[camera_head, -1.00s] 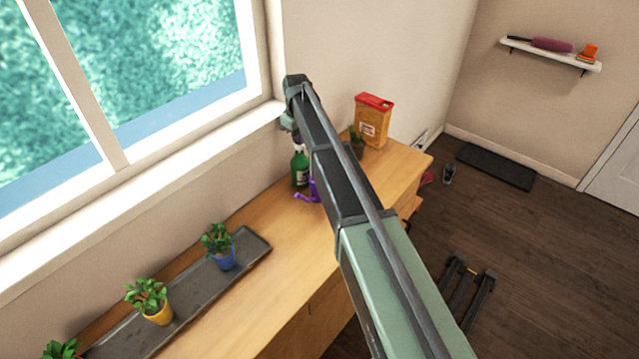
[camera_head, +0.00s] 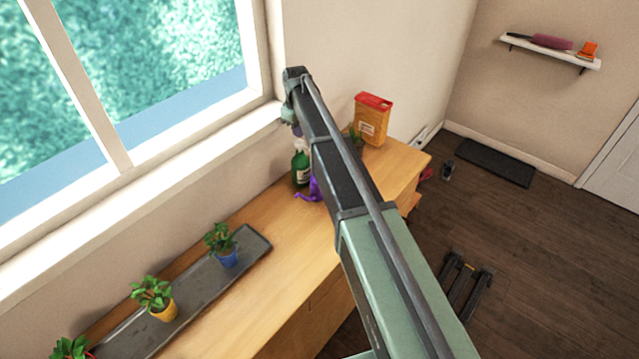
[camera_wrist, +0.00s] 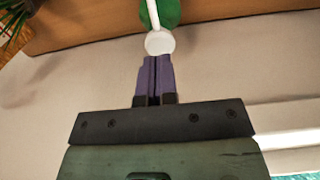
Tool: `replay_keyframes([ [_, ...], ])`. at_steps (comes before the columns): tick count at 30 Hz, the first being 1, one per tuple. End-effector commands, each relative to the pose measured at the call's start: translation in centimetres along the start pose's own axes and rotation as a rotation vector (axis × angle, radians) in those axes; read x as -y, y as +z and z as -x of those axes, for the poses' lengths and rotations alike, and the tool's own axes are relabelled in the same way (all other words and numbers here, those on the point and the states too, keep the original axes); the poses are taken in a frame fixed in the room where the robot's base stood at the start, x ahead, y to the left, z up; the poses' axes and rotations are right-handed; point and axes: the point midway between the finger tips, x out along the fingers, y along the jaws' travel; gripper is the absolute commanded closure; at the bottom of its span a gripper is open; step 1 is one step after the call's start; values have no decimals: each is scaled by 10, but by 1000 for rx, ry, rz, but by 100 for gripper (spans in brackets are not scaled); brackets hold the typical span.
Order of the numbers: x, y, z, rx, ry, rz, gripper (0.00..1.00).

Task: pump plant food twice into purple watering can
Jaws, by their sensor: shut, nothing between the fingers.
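A green bottle (camera_head: 300,167) with a white top stands on the wooden counter near the wall. I take it for the plant food. In the wrist view its white pump head (camera_wrist: 160,42) and green body (camera_wrist: 166,12) show just beyond my fingertips. The purple watering can (camera_head: 311,190) stands beside the bottle, partly hidden by my arm. My gripper (camera_wrist: 154,62) is shut and empty, its purple fingers together and pointing at the pump head. I cannot tell whether they touch it. In the head view my gripper (camera_head: 297,131) is small, just above the bottle.
A red-topped orange box (camera_head: 372,120) and a plant stand further back on the counter. A grey tray (camera_head: 200,290) holds potted plants at the front left. The window and wall are close on the left. Bare counter lies between tray and bottle.

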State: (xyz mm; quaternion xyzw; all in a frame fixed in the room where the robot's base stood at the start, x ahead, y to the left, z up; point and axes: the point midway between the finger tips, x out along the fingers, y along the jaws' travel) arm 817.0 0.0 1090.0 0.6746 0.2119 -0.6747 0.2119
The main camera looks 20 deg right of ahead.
Motion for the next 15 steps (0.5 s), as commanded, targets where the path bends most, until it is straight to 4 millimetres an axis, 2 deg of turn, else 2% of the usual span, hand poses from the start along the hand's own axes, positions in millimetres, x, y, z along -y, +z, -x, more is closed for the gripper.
replay_keyframes([
  [12, 0, 0, 57, 0, 0, 0, 100],
  [15, 0, 0, 62, 0, 0, 0, 100],
])
